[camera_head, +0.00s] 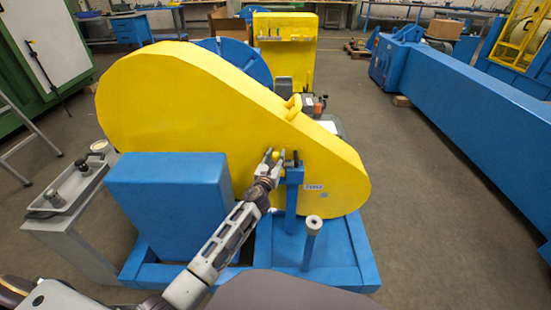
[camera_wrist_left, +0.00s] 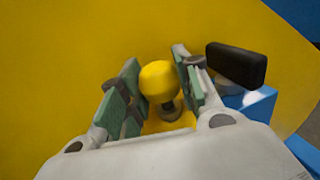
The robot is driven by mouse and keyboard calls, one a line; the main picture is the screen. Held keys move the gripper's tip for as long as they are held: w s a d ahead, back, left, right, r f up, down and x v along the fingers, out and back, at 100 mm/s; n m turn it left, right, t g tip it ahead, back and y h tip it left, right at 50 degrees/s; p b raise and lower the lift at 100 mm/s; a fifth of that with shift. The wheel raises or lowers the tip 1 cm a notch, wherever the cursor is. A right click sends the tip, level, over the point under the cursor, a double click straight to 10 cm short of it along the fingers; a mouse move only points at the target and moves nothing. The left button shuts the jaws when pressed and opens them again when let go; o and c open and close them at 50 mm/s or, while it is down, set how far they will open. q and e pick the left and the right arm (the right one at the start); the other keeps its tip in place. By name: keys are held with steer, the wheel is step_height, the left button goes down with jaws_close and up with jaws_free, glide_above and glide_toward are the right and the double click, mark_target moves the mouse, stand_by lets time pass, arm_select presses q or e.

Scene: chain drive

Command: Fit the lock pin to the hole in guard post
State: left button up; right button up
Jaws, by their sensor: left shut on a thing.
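The lock pin has a yellow ball knob (camera_head: 275,156) and, in the wrist view, a short dark metal stem below the knob (camera_wrist_left: 158,80). My left gripper (camera_head: 272,157) is shut on the pin, its green-padded fingers (camera_wrist_left: 152,92) on both sides of the knob. It is in front of the yellow guard (camera_head: 200,85), beside the top of a blue upright post (camera_head: 292,195), which I take as the guard post. The post's hole and the pin's tip are hidden, so I cannot tell whether the pin is in it. My right gripper is out of view.
A black part (camera_wrist_left: 237,64) is close to the right of the gripper. A blue box (camera_head: 170,195) stands left of my forearm. A short blue post with a grey top (camera_head: 312,225) rises from the blue base frame (camera_head: 345,270). A grey tray (camera_head: 70,190) is at left.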

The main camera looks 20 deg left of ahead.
arm_select(q)
steer(key=shift+f+b, duration=0.3)
steer(key=shift+f, duration=0.05)
steer(key=o, duration=1.2)
steer(key=shift+c, duration=0.2)
steer(key=shift+s, duration=0.15)
steer(key=s, duration=1.1)
steer(key=shift+s+d, duration=0.15)
steer(key=shift+s, duration=0.2)
steer(key=shift+n, duration=0.3)
